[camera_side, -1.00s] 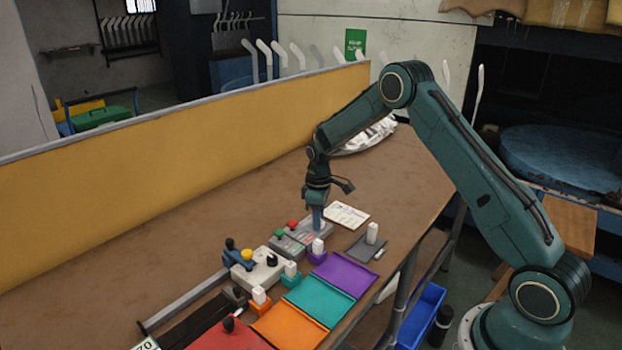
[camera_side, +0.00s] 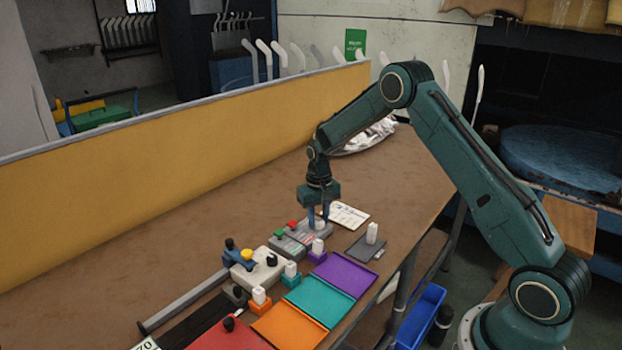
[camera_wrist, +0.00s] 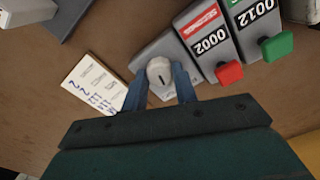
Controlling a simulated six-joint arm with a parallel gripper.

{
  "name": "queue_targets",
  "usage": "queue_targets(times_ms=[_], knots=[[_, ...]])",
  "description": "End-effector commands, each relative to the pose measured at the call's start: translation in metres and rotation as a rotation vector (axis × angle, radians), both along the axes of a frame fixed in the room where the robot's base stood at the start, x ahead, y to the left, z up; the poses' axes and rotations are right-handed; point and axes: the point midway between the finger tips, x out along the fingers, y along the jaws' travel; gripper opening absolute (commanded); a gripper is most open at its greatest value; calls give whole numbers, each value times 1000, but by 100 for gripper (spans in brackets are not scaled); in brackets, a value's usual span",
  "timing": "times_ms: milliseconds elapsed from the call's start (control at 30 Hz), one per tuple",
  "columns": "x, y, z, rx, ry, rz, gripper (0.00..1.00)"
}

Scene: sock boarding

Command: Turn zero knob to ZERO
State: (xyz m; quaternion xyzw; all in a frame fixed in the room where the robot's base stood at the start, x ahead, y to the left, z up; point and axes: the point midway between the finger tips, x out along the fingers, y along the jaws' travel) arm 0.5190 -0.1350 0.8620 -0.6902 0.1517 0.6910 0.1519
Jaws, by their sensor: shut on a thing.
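The zero knob (camera_wrist: 159,72) is a light grey round knob with a short dark mark on its top, on a grey box. In the wrist view it sits between the two blue fingers of my gripper (camera_wrist: 165,84), which are shut on it. The mark runs roughly up and down in that view. In the side view my gripper (camera_side: 318,221) points straight down over the right end of the grey unit, with the knob between its fingers. The lettering near the knob is partly hidden by the fingers.
Beside the knob stand counters reading 0002 (camera_wrist: 208,41) with a red button and 0012 (camera_wrist: 258,14) with a green button. A written card (camera_side: 348,215) lies close by. Purple (camera_side: 345,274), teal (camera_side: 318,301) and orange (camera_side: 289,327) trays lie in front. The table behind is mostly clear.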

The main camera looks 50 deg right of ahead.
Motion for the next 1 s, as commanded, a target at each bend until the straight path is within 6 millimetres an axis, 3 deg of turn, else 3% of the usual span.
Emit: queue_targets(times_ms=[500, 1000], knots=[[1, -1, 1, -2, -7, -449, 6], [1, -2, 1, -1, -8, -595, 6]])
